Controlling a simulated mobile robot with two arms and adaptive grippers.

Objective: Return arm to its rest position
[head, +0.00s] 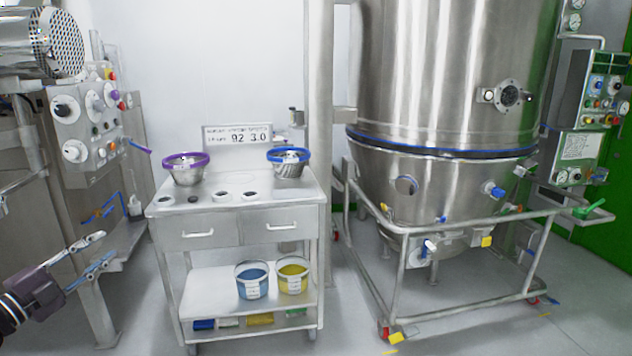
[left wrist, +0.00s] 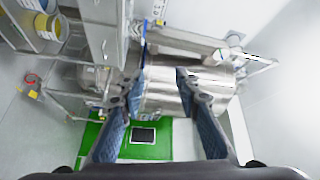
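My left gripper (head: 108,246) is at the lower left of the head view, in front of the grey machine on the left and left of the steel cart. Its two fingers are apart with nothing between them. In the left wrist view the two blue-grey fingers (left wrist: 158,78) also stand apart and empty. My left gripper touches nothing that I can see. My right arm and right gripper are not in either view.
A steel cart (head: 240,215) holds a purple-rimmed bowl (head: 188,176), a blue-rimmed bowl (head: 289,169), and blue (head: 252,288) and yellow (head: 293,285) buckets below. A large steel vessel (head: 440,80) stands right on a wheeled frame (head: 460,316). Floor between them is clear.

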